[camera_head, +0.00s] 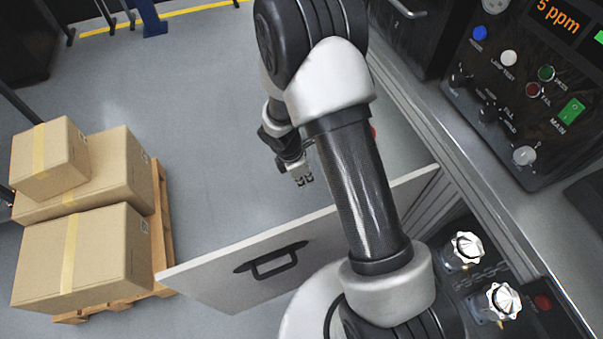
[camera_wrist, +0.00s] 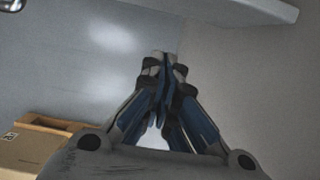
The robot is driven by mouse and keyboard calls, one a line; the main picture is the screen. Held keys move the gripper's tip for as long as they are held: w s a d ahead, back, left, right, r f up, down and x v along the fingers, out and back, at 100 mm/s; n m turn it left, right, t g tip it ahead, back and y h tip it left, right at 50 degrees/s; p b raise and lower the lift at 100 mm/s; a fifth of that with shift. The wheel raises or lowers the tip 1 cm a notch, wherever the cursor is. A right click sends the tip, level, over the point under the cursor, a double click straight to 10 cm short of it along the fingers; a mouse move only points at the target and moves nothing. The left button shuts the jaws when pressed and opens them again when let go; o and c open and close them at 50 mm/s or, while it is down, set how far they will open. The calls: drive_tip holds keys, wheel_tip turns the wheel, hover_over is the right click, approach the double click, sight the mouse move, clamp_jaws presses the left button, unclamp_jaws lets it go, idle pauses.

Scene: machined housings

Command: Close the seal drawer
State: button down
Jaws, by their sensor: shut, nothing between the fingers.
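A light grey panel (camera_head: 235,285) with a black bar handle (camera_head: 272,261) stands out from the bench on the right in the head view. I cannot tell whether it is the front of the seal drawer or a hinged door; no label is readable. My forearm hides part of it. My gripper (camera_head: 304,181) is over the floor on the far side of the panel, apart from it. In the wrist view my gripper (camera_wrist: 163,65) has its fingertips together with nothing between them. A pale slab (camera_wrist: 230,10) crosses the top right of that view.
Cardboard boxes (camera_head: 85,255) stand on a wooden pallet (camera_head: 162,225) at left. A control panel (camera_head: 520,100) with buttons and knobs is at upper right. A dark front with a metal handle (camera_head: 407,9) is at the top. Two clear knobs (camera_head: 503,301) sit lower right.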

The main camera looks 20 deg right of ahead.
drive_tip(key=d, duration=0.1)
drive_tip(key=d+f+b, duration=0.1)
drive_tip(key=d, duration=0.1)
drive_tip(key=d+f, duration=0.1)
drive_tip(key=shift+d, duration=0.3)
drive_tip(key=shift+d, duration=0.1)
drive_tip(key=d+p, duration=0.2)
drive_tip(key=d, duration=0.4)
drive_tip(key=d+p, duration=0.2)
drive_tip(key=d, duration=0.4)
drive_tip(key=d+p, duration=0.2)
drive_tip(key=d, duration=0.4)
drive_tip(key=shift+w, duration=0.35)
drive_tip(key=shift+d+p, duration=0.3)
drive_tip(key=shift+d, duration=0.25)
